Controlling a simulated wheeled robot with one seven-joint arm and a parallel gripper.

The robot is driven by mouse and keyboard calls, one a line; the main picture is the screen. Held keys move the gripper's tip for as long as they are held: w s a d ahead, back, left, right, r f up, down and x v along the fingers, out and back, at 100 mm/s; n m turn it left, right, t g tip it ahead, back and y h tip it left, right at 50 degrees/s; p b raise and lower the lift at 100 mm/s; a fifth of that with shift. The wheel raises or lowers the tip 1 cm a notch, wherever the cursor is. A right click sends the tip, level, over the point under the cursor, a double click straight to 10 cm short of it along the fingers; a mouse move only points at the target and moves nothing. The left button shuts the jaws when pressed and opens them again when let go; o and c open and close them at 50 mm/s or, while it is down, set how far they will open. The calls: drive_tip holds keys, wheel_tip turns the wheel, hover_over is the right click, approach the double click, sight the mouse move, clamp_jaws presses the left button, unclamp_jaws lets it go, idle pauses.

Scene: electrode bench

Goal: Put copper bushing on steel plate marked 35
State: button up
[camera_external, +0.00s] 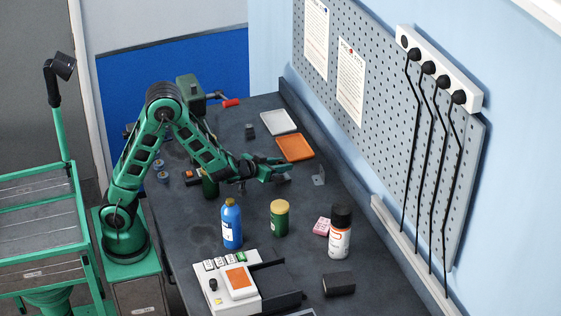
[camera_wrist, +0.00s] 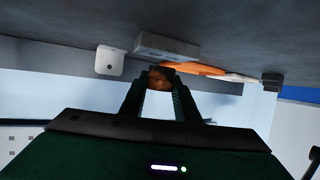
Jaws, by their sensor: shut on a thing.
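My gripper (camera_external: 280,164) is over the far half of the bench, to the left of the pegboard. In the wrist view, which looks upside down, its two fingers (camera_wrist: 160,84) are shut on a small copper-brown piece (camera_wrist: 159,79), which looks like the copper bushing. The bushing cannot be made out in the external view. A flat grey block (camera_wrist: 167,46), perhaps a steel plate, lies on the bench just beyond the fingertips. It seems to be the grey piece below the gripper (camera_external: 282,180) in the external view. No number 35 is readable, and I cannot tell whether bushing and block touch.
An angle bracket (camera_external: 319,178) stands right of the gripper. An orange tray (camera_external: 296,148) and a white tray (camera_external: 279,122) lie behind it. A blue bottle (camera_external: 232,225), a green jar (camera_external: 279,218) and a spray can (camera_external: 340,236) stand nearer. A vise (camera_external: 191,95) is at the back.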

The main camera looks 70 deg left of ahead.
drive_tip(key=shift+f, duration=0.7)
drive_tip(key=shift+f, duration=0.1)
drive_tip(key=o, duration=1.2)
drive_tip(key=shift+v, duration=3.8)
